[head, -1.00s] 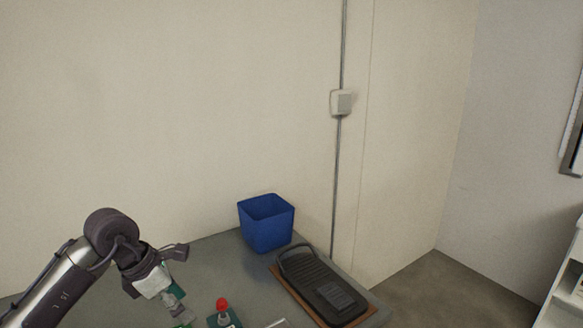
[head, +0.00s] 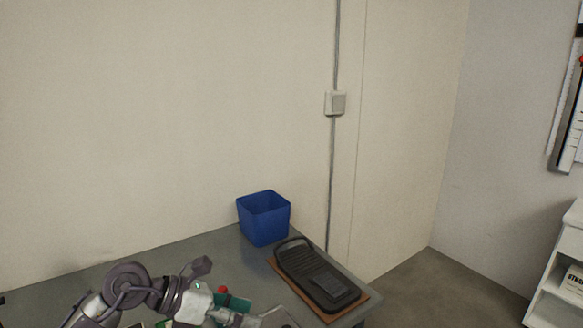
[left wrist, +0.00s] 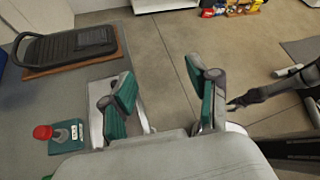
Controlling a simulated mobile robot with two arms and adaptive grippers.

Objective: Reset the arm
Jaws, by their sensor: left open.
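My left gripper (head: 250,312) is low in the head view, over the front of the grey table. In the left wrist view, its two green-padded fingers (left wrist: 164,95) stand wide apart. Nothing is held between them, and grey floor and the table edge show in the gap. A dark jointed arm part (left wrist: 270,92) enters from the right of the left wrist view. It looks like my other arm, but its fingers cannot be made out. My right arm does not show in the head view.
A blue bin (head: 264,219) and a black ribbed tray on a brown board (head: 357,303) stand on the grey table (head: 203,262). A green block with a red knob (left wrist: 66,136) is near the left gripper. White shelving (head: 565,262) stands at right.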

